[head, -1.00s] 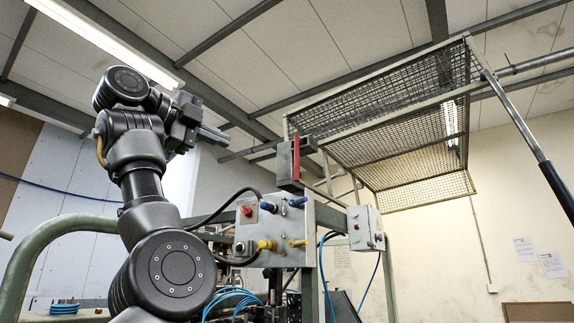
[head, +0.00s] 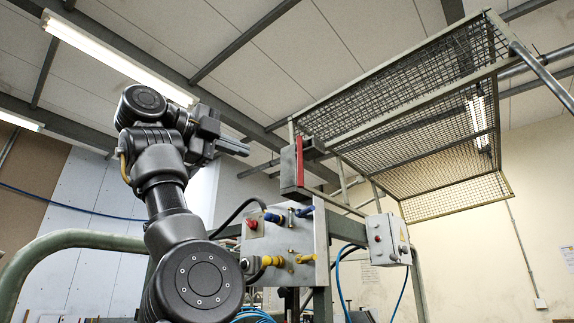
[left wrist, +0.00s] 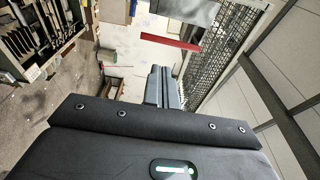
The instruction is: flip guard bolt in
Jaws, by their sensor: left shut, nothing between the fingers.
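The mesh guard (head: 405,100) is raised above the machine and shows at the right of the head view. At its near corner is a grey box (head: 288,172) with an upright red bar (head: 300,160), which looks like the bolt. My left gripper (head: 240,148) is shut and empty. Its fingers are left of the box with a gap between. In the left wrist view the shut fingers (left wrist: 162,86) point towards the red bar (left wrist: 170,43), which lies beyond them, apart. The bolt's fine detail is too small to tell. My right gripper is in neither view.
A control panel (head: 308,240) with coloured knobs and cables stands below the bolt box. A smaller grey switch box (head: 387,240) is to its right. A green tube rail (head: 75,240) curves at the lower left. The space between fingers and box is clear.

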